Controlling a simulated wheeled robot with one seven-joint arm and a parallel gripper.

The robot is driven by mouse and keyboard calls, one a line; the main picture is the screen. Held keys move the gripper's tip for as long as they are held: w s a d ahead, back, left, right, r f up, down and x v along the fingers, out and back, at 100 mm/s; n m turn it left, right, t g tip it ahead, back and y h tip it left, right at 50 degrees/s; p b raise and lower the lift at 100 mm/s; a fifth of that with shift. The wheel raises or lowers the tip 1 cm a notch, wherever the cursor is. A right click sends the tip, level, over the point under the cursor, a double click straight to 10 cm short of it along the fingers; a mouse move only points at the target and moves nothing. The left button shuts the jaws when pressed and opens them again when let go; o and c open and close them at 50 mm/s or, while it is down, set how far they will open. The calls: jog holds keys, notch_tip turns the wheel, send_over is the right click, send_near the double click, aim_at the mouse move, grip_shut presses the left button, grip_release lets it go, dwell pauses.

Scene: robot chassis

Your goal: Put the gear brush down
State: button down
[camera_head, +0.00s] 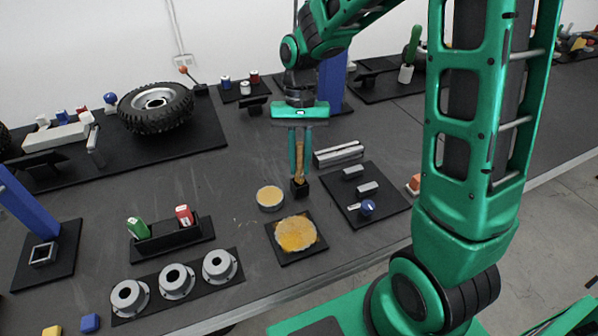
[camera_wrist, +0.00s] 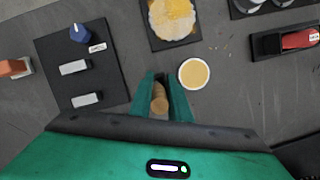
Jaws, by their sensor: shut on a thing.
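The gear brush (camera_head: 299,160) has a brown wooden handle and a dark block-like lower end. My gripper (camera_head: 300,150) is shut on the handle and points down, with the brush upright below it. The dark lower end is at or close to the grey table top; I cannot tell whether it touches. In the wrist view the brush handle (camera_wrist: 159,100) shows between the two green fingers of my gripper (camera_wrist: 160,92).
A tin of yellow grease (camera_head: 270,197) and a black mat with a grease-covered disc (camera_head: 295,234) lie in front. A black board with grey blocks (camera_head: 380,207) is at right. Grey flanged parts (camera_head: 176,281) and a marker holder (camera_head: 172,236) are at left.

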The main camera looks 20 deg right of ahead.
aim_at(299, 170)
jog(key=shift+f, duration=1.95)
jog(key=c, duration=1.7)
grip_release()
jog(key=shift+o, duration=0.2)
jog(key=shift+r, duration=0.1)
jog(key=v, duration=1.2)
jog(key=s+d+m+t, duration=0.1)
jog(key=s+d, duration=0.7)
jog(key=s, duration=0.4)
jog(key=s+d+m+t+h, duration=0.1)
jog(key=s+d+t, duration=0.1)
jog(key=s+d, duration=0.6)
jog(key=s+f, duration=0.1)
jog(key=s, duration=0.4)
jog(key=shift+s+d, duration=0.15)
jog(key=shift+d, duration=0.2)
